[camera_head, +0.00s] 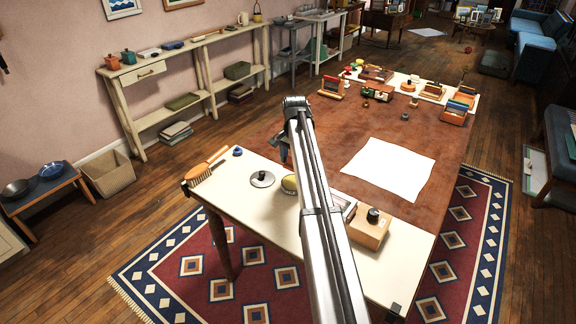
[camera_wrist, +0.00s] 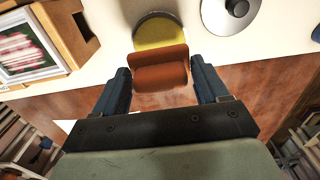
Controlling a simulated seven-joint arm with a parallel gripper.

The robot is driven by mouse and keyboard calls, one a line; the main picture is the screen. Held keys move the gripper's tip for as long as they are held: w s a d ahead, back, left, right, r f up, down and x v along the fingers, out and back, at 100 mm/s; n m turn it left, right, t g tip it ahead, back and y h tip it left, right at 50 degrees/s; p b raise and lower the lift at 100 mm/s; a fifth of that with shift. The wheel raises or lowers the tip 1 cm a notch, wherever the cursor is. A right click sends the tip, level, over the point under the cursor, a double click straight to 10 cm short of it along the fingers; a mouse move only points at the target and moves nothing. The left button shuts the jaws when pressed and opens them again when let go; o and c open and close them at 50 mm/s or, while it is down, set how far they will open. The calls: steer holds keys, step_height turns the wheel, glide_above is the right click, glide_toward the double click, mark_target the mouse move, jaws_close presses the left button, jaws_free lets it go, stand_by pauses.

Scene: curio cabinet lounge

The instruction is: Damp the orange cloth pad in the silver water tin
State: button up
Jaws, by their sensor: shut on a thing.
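My gripper (camera_wrist: 160,75) has its two blue fingers shut on the sides of the orange cloth pad (camera_wrist: 160,70). In the wrist view, the pad overlaps the near edge of a round yellow-topped thing with a dark rim (camera_wrist: 158,31); I cannot tell whether they touch. That yellow thing also shows in the head view (camera_head: 289,185), partly behind my arm. Beside it lies a round silver piece with a dark knob (camera_wrist: 231,14), seen also in the head view (camera_head: 262,179). I cannot make out a silver tin of water for certain. The gripper's fingertips are hard to see in the head view.
A wooden box with a dark knob (camera_head: 369,228) stands right of my arm. A brush (camera_head: 205,167) and a small blue thing (camera_head: 238,151) are at the table's left end. A white sheet (camera_head: 390,168) lies on the brown tabletop. Small items stand at the far end.

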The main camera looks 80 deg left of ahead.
steer(key=shift+f, duration=2.85)
steer(key=shift+d+f, duration=0.1)
steer(key=shift+f, duration=0.35)
steer(key=shift+r, duration=0.15)
steer(key=shift+r, duration=3.4)
